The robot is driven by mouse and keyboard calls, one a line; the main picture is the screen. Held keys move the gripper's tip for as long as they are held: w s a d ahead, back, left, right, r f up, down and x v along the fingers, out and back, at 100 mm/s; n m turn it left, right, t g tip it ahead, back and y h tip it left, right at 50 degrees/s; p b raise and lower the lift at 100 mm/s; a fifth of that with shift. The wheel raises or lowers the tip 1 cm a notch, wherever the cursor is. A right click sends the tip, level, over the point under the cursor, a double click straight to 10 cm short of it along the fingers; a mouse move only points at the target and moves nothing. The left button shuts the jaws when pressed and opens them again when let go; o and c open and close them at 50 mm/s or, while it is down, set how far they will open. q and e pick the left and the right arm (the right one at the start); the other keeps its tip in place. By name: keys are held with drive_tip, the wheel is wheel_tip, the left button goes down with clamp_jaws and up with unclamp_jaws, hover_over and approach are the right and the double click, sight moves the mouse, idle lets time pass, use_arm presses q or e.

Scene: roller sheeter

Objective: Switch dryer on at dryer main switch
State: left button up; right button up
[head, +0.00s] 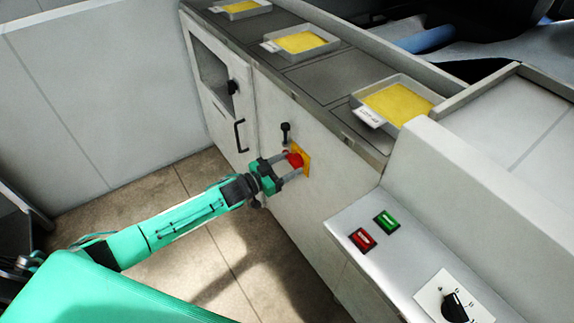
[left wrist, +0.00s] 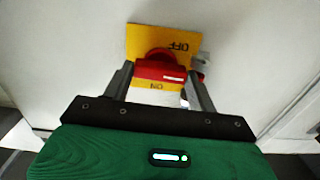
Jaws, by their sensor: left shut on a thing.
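The dryer main switch (head: 295,160) is a red rotary knob on a yellow plate (head: 306,160), set in the white cabinet front. In the left wrist view the red knob (left wrist: 160,68) stands between my fingers, and the yellow plate (left wrist: 184,40) reads OFF at its upper part and ON below the knob, with the lettering upside down. My left gripper (head: 289,167) reaches in from the left and is shut on the red knob; it also shows in the left wrist view (left wrist: 160,85). My right gripper is not in view.
A black handle (head: 285,131) sits above the switch, and a door with a bar handle (head: 240,136) is to its left. Trays of yellow material (head: 397,103) stand on the cabinet top. A ledge at front right carries green (head: 386,221) and red (head: 362,239) buttons and a black dial (head: 456,305).

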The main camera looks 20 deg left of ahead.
use_arm(q)
drive_tip(key=m, duration=0.5)
drive_tip(key=m+b, duration=0.1)
drive_tip(key=m, duration=0.4)
drive_tip(key=shift+s+f, duration=0.1)
drive_tip(key=m, duration=0.2)
drive_tip(key=shift+m+b, duration=0.3)
drive_tip(key=shift+b, duration=0.05)
drive_tip(key=m+b, duration=0.1)
drive_tip(key=m, duration=0.2)
drive_tip(key=shift+m, duration=1.1)
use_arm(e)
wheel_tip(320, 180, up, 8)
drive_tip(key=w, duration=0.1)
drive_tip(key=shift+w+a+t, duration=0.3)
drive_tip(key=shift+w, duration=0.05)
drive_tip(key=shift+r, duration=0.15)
use_arm(q)
drive_tip(key=o, duration=1)
